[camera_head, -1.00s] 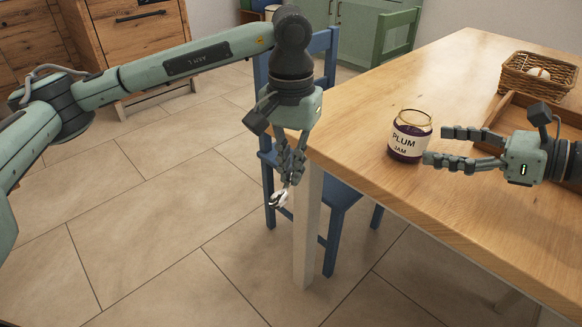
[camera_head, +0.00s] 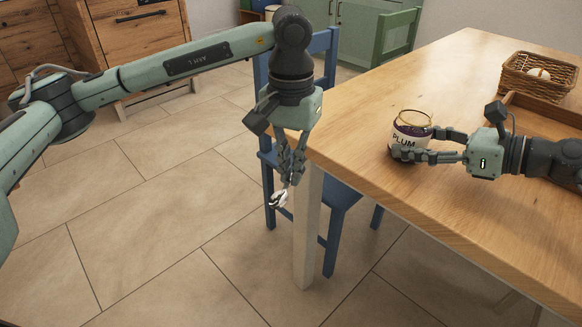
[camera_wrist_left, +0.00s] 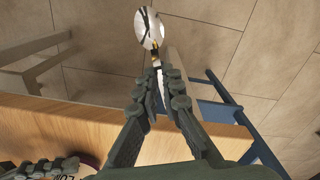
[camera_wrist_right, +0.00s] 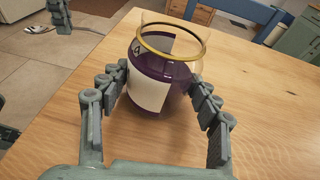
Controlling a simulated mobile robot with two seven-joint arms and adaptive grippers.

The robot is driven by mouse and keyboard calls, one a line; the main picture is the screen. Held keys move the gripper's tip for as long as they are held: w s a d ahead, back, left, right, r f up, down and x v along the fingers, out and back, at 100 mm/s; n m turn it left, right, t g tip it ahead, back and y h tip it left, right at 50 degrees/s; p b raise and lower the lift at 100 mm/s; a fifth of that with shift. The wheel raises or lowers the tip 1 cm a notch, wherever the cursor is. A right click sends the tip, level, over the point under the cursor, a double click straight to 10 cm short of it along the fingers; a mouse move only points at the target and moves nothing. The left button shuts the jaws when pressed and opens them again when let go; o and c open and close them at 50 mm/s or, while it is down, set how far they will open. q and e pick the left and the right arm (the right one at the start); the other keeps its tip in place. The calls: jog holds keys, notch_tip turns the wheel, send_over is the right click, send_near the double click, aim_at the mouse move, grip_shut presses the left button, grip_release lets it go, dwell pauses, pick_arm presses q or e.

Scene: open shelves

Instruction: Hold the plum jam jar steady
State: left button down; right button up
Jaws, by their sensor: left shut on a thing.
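The plum jam jar (camera_head: 410,134) stands upright on the wooden table, open-topped with a gold rim, dark purple contents and a white label. My right gripper (camera_head: 421,144) has its fingers on either side of the jar, low against its body; one finger covers part of the label. In the right wrist view the jar (camera_wrist_right: 160,75) sits between the fingers, and firm contact on both sides cannot be made out. My left gripper (camera_head: 290,172) points down beyond the table's corner, shut on a metal spoon (camera_wrist_left: 150,30), whose bowl hangs below the fingertips.
The wooden table (camera_head: 440,80) has clear surface behind and in front of the jar. A wicker basket (camera_head: 538,76) and a wooden tray (camera_head: 545,115) lie at the right. A blue chair (camera_head: 335,205) stands by the table's left edge, near my left gripper. A green chair (camera_head: 397,35) is behind.

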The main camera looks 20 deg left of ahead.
jog(key=c, duration=0.3)
